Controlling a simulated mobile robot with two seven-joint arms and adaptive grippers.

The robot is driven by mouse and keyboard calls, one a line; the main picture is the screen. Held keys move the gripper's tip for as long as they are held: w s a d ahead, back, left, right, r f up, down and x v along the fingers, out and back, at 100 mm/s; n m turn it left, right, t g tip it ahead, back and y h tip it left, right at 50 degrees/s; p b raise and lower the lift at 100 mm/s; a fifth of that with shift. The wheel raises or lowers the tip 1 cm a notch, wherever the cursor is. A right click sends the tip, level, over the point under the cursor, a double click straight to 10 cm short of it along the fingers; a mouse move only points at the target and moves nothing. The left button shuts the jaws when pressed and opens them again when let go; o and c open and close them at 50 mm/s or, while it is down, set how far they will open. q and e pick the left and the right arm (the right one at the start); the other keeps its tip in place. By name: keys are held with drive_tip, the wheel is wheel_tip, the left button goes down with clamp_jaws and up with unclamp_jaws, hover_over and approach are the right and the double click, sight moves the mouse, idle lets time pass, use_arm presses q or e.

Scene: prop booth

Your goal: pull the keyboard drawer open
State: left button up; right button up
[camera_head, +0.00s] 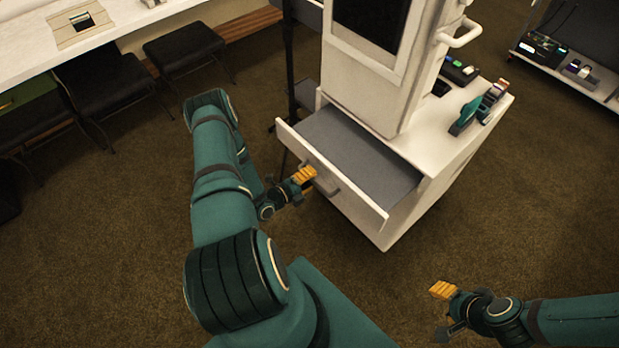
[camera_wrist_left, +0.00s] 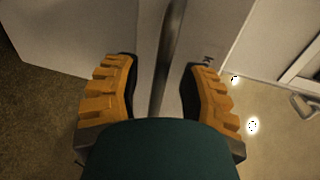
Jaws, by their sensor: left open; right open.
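The keyboard drawer (camera_head: 362,203) of the white cabinet stands out from the cabinet front, and its grey inside (camera_head: 360,155) shows. A bar handle (camera_head: 327,187) is on the drawer's front panel. My left gripper (camera_head: 304,177) is at the handle, partly covering it. In the left wrist view the handle bar (camera_wrist_left: 168,60) runs between the two open orange fingers of the left gripper (camera_wrist_left: 158,75), with gaps visible on both sides. My right gripper (camera_head: 443,290) is open and empty, low on the right, away from the cabinet.
The white cabinet (camera_head: 455,160) carries a tall column with a dark screen (camera_head: 370,22) and small items on its side shelf. Black stools (camera_head: 185,48) and a white counter (camera_head: 30,45) stand at the upper left. The brown carpet (camera_head: 110,230) before the drawer is clear.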

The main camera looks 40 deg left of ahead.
use_arm(q)
drive_tip(key=v, duration=1.1)
drive_tip(key=shift+s, duration=0.45)
drive_tip(key=shift+a, duration=0.15)
